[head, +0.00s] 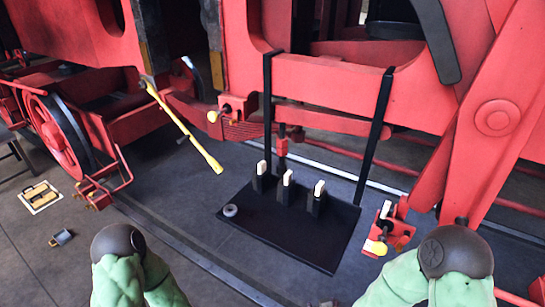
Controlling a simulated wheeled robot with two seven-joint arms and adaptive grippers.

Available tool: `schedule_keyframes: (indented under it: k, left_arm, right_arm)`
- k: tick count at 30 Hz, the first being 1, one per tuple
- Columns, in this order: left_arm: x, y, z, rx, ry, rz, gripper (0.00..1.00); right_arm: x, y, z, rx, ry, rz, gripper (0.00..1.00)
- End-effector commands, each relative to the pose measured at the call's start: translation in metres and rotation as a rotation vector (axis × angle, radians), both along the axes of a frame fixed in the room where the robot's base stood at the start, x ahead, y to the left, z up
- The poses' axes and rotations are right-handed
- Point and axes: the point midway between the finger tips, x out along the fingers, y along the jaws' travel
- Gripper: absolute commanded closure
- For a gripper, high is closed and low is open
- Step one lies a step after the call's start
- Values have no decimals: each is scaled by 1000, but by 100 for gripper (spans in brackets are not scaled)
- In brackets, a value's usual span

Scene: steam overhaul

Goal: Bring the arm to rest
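My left arm (125,275) shows at the bottom left, a green link with a dark round cap. My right arm (440,280) shows at the bottom right with a similar green link and dark cap. No gripper fingers show in the head view, so I cannot see what either gripper holds. Both visible arm parts stand in front of the dark floor; I cannot tell whether the right one touches anything.
A black plate (290,228) with several upright white-topped blocks lies ahead. A yellow lever (185,130) slants down from the red locomotive frame (335,82). A yellow-and-white item (40,196) and a small grey block (61,237) lie on the left floor.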

Motion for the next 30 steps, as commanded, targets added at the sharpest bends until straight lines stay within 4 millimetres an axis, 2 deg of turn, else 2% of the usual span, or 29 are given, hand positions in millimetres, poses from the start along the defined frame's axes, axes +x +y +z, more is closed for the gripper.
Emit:
schedule_keyframes:
  k: [1, 6, 12, 15, 21, 30]
  left_arm:
    - [0, 0, 0, 0, 0, 0, 60]
    - [0, 0, 0, 0, 0, 0, 60]
    - [0, 0, 0, 0, 0, 0, 60]
    - [0, 0, 0, 0, 0, 0, 60]
    - [0, 0, 0, 0, 0, 0, 60]
    - [0, 0, 0, 0, 0, 0, 60]
  right_arm:
    - [-7, 5, -16, 24, 60, 21, 34]
    - [-35, 23, -60, 107, 249, 96, 34]
    - [-79, 42, -102, 201, 468, 177, 34]
    - [-99, 48, -116, 237, 557, 210, 34]
    - [-123, 55, -129, 276, 654, 248, 34]
    - [-126, 56, -131, 280, 666, 254, 34]
